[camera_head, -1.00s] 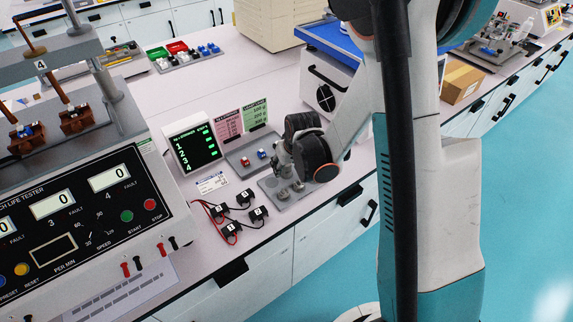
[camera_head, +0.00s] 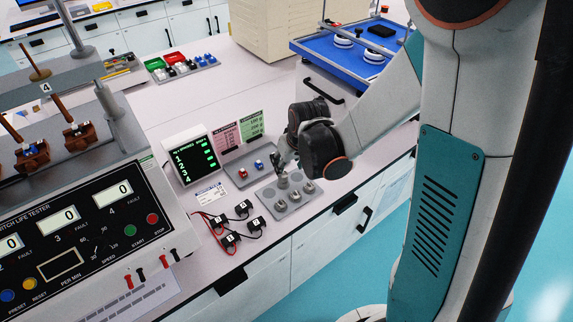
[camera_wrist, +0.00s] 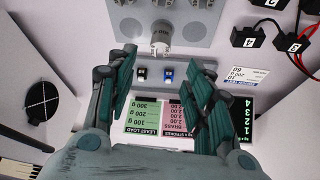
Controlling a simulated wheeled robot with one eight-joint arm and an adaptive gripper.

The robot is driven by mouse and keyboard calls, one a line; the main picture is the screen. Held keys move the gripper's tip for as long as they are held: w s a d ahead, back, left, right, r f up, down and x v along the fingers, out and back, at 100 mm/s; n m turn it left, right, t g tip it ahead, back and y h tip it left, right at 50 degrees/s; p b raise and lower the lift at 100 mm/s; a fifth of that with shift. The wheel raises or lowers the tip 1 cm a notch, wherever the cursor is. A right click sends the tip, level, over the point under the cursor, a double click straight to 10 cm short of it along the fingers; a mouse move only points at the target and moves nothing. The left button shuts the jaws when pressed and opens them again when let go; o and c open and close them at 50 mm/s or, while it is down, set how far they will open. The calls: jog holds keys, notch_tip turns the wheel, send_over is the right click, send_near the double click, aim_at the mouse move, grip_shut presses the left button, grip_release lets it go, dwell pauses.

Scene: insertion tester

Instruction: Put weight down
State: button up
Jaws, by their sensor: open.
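A metal weight (camera_head: 283,181) stands upright on a grey tray (camera_head: 266,196) at the bench's front edge. In the wrist view the weight (camera_wrist: 161,36) stands at the tray's edge (camera_wrist: 183,50), just beyond the fingertips. In the head view my gripper (camera_head: 284,161) is just above the weight, partly hidden by my wrist. Other weights (camera_head: 308,187) stand on the same tray.
A plate with red and blue switches (camera_head: 251,170) lies behind the tray. Black numbered blocks with wires (camera_head: 254,224) lie to the left. A display (camera_head: 191,158) and pink (camera_head: 225,136) and green cards (camera_head: 251,124) stand behind. The switch tester (camera_head: 70,235) fills the left.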

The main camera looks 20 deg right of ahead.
jog(key=s+r+m+t, duration=0.1)
jog(key=s+r+t, duration=0.1)
jog(key=s+r, duration=1.6)
jog(key=shift+s+r+t, duration=0.25)
jog(key=shift+s+t, duration=0.15)
jog(key=shift+s, duration=0.15)
jog(key=shift+a+f, duration=0.1)
